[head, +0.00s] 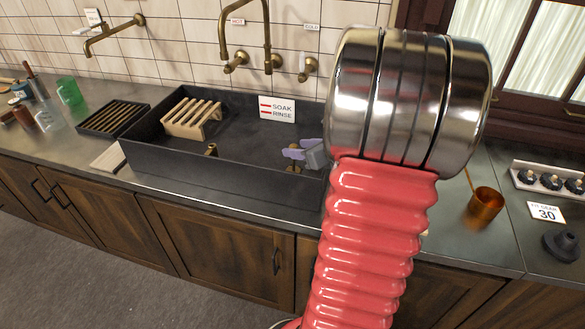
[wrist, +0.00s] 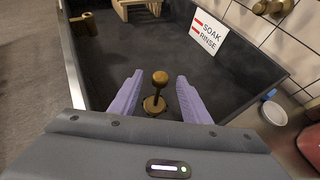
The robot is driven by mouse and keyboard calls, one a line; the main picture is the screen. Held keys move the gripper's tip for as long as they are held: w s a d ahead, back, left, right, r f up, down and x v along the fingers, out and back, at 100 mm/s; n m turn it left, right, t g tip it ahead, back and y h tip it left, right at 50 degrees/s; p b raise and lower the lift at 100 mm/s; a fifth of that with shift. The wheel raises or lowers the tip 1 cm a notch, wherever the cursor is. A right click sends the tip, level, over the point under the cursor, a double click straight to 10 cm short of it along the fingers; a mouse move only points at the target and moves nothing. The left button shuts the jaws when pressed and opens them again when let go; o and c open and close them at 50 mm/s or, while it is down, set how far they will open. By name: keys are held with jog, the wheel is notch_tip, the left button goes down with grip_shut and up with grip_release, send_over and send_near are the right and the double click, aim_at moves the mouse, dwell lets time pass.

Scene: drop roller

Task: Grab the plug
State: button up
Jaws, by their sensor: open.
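The plug (wrist: 159,78), a brass stem with a round knob on a round base, stands upright on the dark sink floor in the wrist view. My gripper (wrist: 160,92) is open, with one lilac finger on each side of the plug in that view. There is a gap on both sides, and neither finger touches it. I cannot tell how far the fingertips are above the sink floor.
The dark sink (head: 165,162) has walls around my gripper. A wooden rack (head: 192,118) and a second brass fitting (head: 211,150) are further left inside. A soak/rinse sign (head: 277,109) is at the back. Brass taps (head: 236,62) hang above.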

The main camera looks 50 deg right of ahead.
jog(key=shift+x, duration=1.35)
jog(key=shift+c, duration=0.3)
grip_shut()
